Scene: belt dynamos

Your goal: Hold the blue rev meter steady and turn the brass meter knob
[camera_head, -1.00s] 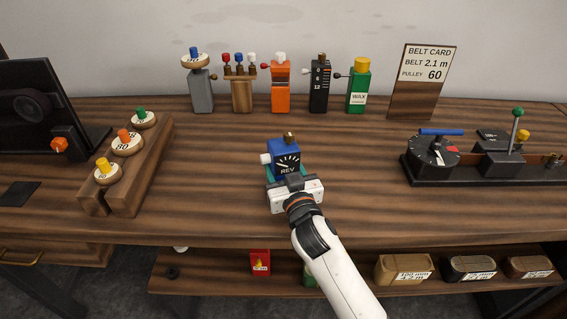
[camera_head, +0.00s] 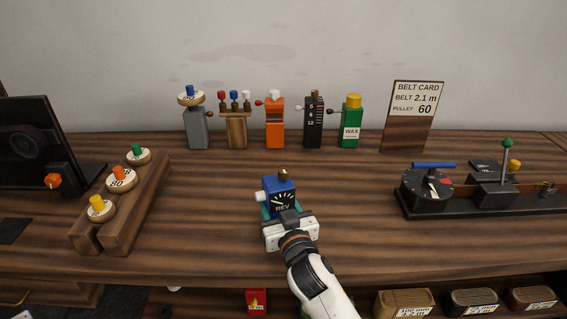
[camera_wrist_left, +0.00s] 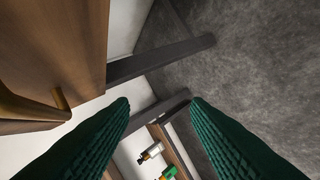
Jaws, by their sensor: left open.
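The blue rev meter (camera_head: 279,196), with a black dial marked REV, is at the middle of the bench, its face towards me. The brass meter knob (camera_head: 284,174) sticks up from its top. My right gripper (camera_head: 280,208) comes in from the front and is shut on the meter's lower part, its teal fingers at the sides. I cannot tell whether the meter rests on the bench. My left gripper is outside the head view; in the left wrist view its green fingers (camera_wrist_left: 160,103) are wide apart and empty, with grey floor and furniture beyond.
A row of coloured devices, including the green wax bottle (camera_head: 351,125), stands behind. A wooden rack (camera_head: 124,210) of pulleys is at left, a black lever fixture (camera_head: 455,203) at right. The belt card (camera_head: 412,116) stands at the back. Bare bench surrounds the meter.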

